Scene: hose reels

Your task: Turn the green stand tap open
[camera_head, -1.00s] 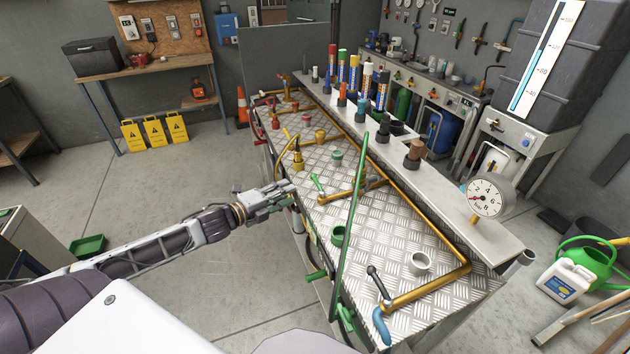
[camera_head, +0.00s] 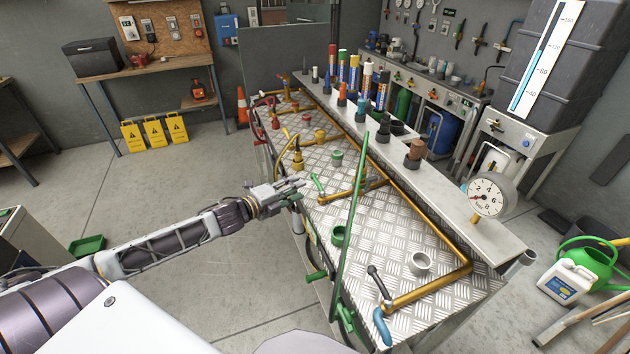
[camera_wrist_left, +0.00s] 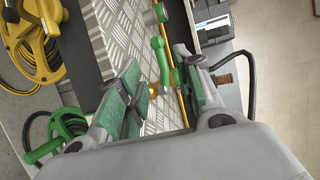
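The green stand tap (camera_head: 317,184) has a green lever tilted on a brass pipe at the left side of the metal-topped bench. In the left wrist view its green lever (camera_wrist_left: 160,58) shows between and beyond the fingers, with a bit of brass below it. My left gripper (camera_head: 301,184) is just left of the tap at the bench's edge. In the left wrist view the left gripper (camera_wrist_left: 160,72) has its fingers spread apart with nothing held. I cannot tell whether a finger touches the lever. My right gripper is not in view.
A tall green rod (camera_head: 353,215) stands right of the tap. A brass pipe (camera_head: 420,220) runs along the bench (camera_head: 385,240). A grey cup (camera_head: 420,263) and a blue-handled tap (camera_head: 381,325) are nearer. Reels (camera_wrist_left: 38,40) hang beside the bench.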

